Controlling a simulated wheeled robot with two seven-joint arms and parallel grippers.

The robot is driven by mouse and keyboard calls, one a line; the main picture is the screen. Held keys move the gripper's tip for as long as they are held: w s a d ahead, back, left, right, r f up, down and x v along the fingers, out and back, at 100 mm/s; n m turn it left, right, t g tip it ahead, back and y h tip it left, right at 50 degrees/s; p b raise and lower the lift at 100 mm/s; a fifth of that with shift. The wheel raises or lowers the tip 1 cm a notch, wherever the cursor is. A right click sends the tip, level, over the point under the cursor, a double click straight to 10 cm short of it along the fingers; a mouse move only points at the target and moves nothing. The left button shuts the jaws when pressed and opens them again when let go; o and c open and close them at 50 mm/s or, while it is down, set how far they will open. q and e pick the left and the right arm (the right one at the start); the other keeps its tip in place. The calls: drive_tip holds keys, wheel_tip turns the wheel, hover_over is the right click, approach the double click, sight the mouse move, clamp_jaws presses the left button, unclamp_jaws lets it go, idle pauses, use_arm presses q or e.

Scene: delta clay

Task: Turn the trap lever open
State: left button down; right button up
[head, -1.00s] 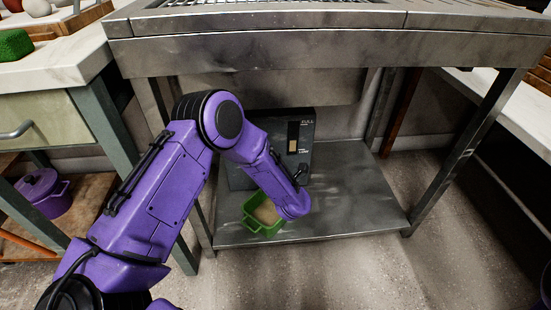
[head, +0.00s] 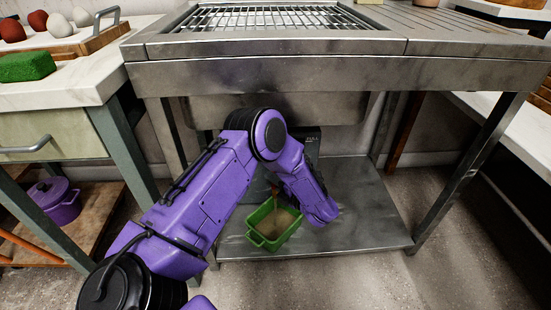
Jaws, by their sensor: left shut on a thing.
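The dark trap box (head: 311,146) stands at the back of the steel shelf under the sink, mostly hidden behind my left arm. The end of the word "FULL" shows on its face. My left gripper (head: 324,208) is low in front of the box, with its fingers hidden behind my wrist. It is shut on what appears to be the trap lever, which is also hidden. A green tub (head: 262,240) stands on the shelf just left of my wrist, with brown contents inside. A narrow brown streak shows above its back side. My right gripper is out of view.
The steel sink (head: 330,73) with a wire rack spans above the shelf. The shelf (head: 365,205) is clear on the right. Its legs stand at both sides. A purple pot (head: 57,203) sits on a lower shelf at left.

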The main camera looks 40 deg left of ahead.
use_arm(q)
drive_tip(key=c, duration=1.1)
unclamp_jaws()
drive_tip(key=shift+c, duration=0.2)
drive_tip(key=d+r+p, duration=0.1)
drive_tip(key=d+p, duration=0.1)
drive_tip(key=d, duration=0.8)
drive_tip(key=shift+s+d+r+p, duration=0.2)
drive_tip(key=shift+s+r+p, duration=0.05)
drive_tip(key=shift+s+p, duration=0.1)
drive_tip(key=shift+w, duration=0.1)
